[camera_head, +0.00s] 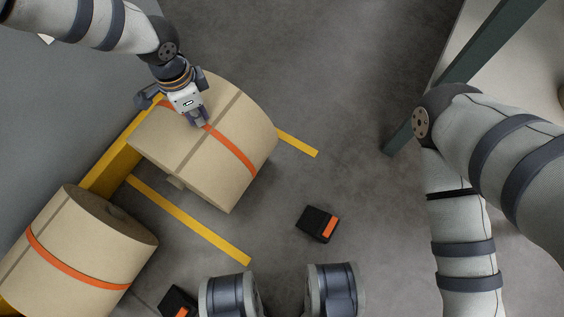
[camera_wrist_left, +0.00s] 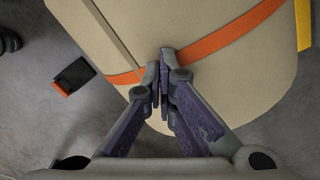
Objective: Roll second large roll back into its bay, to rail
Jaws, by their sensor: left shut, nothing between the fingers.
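A large tan paper roll (camera_head: 222,158) with an orange band lies on its side between yellow floor lines, its left part close against the yellow rail (camera_head: 112,168). My left gripper (camera_head: 198,122) is shut and empty at the roll's upper surface, near the orange band. In the left wrist view the shut fingertips (camera_wrist_left: 160,58) are over the roll (camera_wrist_left: 200,22) by the band; whether they touch it I cannot tell. A second large roll (camera_head: 75,250) with an orange band lies at the lower left along the rail. My right gripper is not in view.
A black and orange block (camera_head: 317,224) lies on the floor right of the roll. Another (camera_head: 177,301) lies near the bottom. Yellow lines (camera_head: 190,220) mark the floor. A dark green post (camera_head: 490,45) stands at the upper right. Grey floor is open at the top middle.

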